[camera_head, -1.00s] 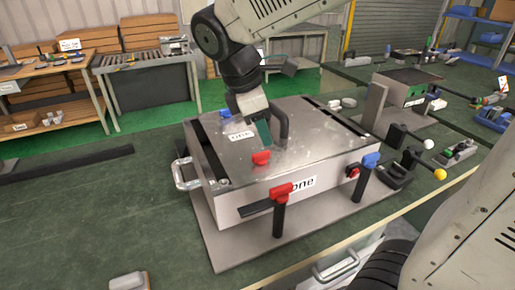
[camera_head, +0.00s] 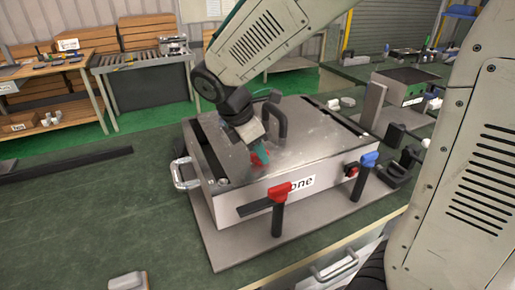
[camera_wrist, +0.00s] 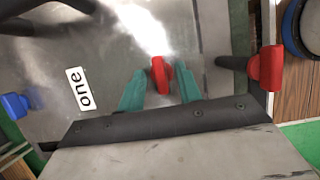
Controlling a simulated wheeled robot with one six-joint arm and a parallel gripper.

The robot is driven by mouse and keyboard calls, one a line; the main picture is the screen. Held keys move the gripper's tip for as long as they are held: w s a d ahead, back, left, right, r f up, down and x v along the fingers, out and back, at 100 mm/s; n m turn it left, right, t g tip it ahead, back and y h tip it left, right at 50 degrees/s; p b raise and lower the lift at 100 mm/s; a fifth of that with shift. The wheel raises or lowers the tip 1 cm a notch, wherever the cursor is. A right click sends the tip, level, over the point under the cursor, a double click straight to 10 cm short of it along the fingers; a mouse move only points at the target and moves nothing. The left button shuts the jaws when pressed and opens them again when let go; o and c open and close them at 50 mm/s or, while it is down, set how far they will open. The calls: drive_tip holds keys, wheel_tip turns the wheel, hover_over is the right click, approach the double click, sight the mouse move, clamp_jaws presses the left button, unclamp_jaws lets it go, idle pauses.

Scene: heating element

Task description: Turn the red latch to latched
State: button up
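A metal box (camera_head: 330,165) stands on a grey base plate on the green bench. A small red latch piece (camera_head: 258,157) sits on its lid; it also shows in the wrist view (camera_wrist: 160,75). My gripper (camera_head: 262,163) is over the lid, pointing down. In the wrist view its two teal fingers (camera_wrist: 160,88) are apart, one on each side of the red piece, with small gaps; contact cannot be told. A second red handle (camera_head: 281,190) tops a black post at the box's front, also in the wrist view (camera_wrist: 265,68).
A black handle (camera_head: 278,118) rises from the lid close behind my gripper. A blue-topped post (camera_head: 368,160) and a red knob (camera_head: 350,170) are at the front right. A side handle (camera_head: 182,174) sticks out left. A blue piece (camera_wrist: 15,105) is at the wrist view's left.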

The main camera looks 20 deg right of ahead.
clamp_jaws()
drive_tip(key=shift+m, duration=0.3)
drive_tip(key=m+g, duration=0.1)
drive_tip(key=m, duration=0.2)
drive_tip(key=shift+w+g, duration=0.1)
drive_tip(key=shift+g, duration=0.2)
drive_tip(key=m, duration=0.2)
drive_tip(key=m+g+y, duration=0.1)
drive_tip(key=m, duration=0.2)
drive_tip(key=shift+w+d+g, duration=0.1)
drive_tip(key=shift+g, duration=0.2)
drive_tip(key=m, duration=0.2)
drive_tip(key=m+g+y, duration=0.1)
drive_tip(key=m, duration=0.1)
drive_tip(key=shift+d+m+y, duration=0.1)
drive_tip(key=shift+m+y, duration=0.2)
drive_tip(key=m+y, duration=0.1)
drive_tip(key=m, duration=0.3)
drive_tip(key=shift+w+d+m+y, duration=0.1)
drive_tip(key=shift+m+y, duration=0.2)
drive_tip(key=shift+y, duration=0.1)
